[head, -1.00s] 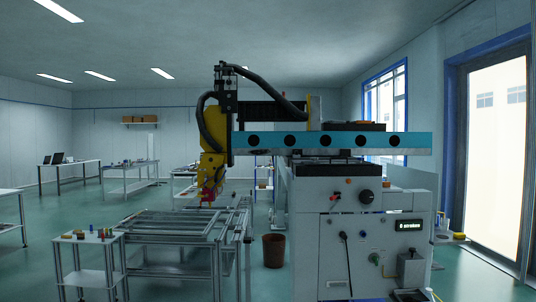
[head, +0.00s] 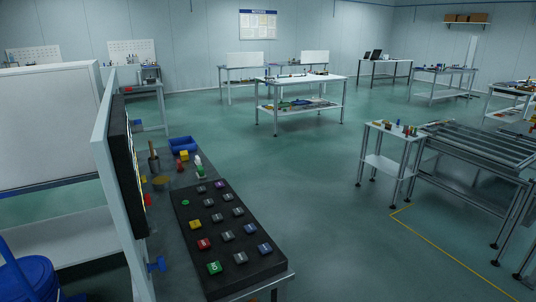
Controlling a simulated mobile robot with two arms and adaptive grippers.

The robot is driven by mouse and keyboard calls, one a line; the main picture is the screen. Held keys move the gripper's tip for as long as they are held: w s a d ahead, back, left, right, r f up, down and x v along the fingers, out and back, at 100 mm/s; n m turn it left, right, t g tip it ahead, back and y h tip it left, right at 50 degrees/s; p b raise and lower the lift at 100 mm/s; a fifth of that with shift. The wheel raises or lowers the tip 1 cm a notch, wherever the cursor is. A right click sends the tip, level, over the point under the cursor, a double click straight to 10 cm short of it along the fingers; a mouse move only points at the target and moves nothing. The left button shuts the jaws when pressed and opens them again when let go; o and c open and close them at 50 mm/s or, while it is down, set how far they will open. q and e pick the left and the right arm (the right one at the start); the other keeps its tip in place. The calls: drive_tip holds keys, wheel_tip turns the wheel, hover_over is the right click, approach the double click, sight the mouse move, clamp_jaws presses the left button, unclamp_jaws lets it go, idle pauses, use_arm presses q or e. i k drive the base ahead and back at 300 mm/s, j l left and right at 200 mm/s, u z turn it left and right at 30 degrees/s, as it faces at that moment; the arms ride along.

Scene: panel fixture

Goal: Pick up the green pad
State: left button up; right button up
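A green pad (head: 214,267) sits at the near left corner of a black panel (head: 255,280) that carries several small coloured blocks or keys in rows. A smaller round green piece (head: 186,202) is near the panel's far left corner. A red block (head: 204,244) and a yellow block (head: 195,225) lie in the same column as the green pad. The black panel lies on a grey bench (head: 205,170) at the lower left. Neither of my grippers is in view.
An upright white board (head: 115,190) edges the bench on its left. A blue bin (head: 183,145), small bottle (head: 198,165) and cup stand behind the panel. A small trolley (head: 385,165) stands at right. Open floor (head: 300,185) lies between.

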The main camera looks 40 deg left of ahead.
sight(200, 173)
drive_tip(key=u, duration=1.95)
drive_tip(key=z, duration=1.75)
drive_tip(key=i+l+z, duration=0.1)
drive_tip(key=i+z, duration=0.4)
drive_tip(key=i, duration=0.9)
drive_tip(key=i+j+u, duration=0.1)
drive_tip(key=i+u, duration=0.75)
drive_tip(key=i+l+u, duration=0.2)
drive_tip(key=i+u, duration=0.2)
drive_tip(key=i+j+u, duration=0.25)
drive_tip(key=i+u, duration=0.2)
drive_tip(key=i+j+u, duration=0.1)
drive_tip(key=i+u, duration=0.4)
drive_tip(key=i+l+u, duration=0.1)
drive_tip(key=i+u, duration=0.5)
drive_tip(key=i, duration=1)
drive_tip(key=i+l+u, duration=0.15)
drive_tip(key=i, duration=1)
drive_tip(key=i+u, duration=0.1)
drive_tip(key=u, duration=0.35)
drive_tip(key=i+u, duration=0.1)
drive_tip(key=u, duration=0.35)
drive_tip(key=i+l+u, duration=0.1)
drive_tip(key=u, duration=0.35)
drive_tip(key=l+u, duration=0.1)
drive_tip(key=u, duration=0.35)
drive_tip(key=i+l+u, duration=0.15)
drive_tip(key=u, duration=0.3)
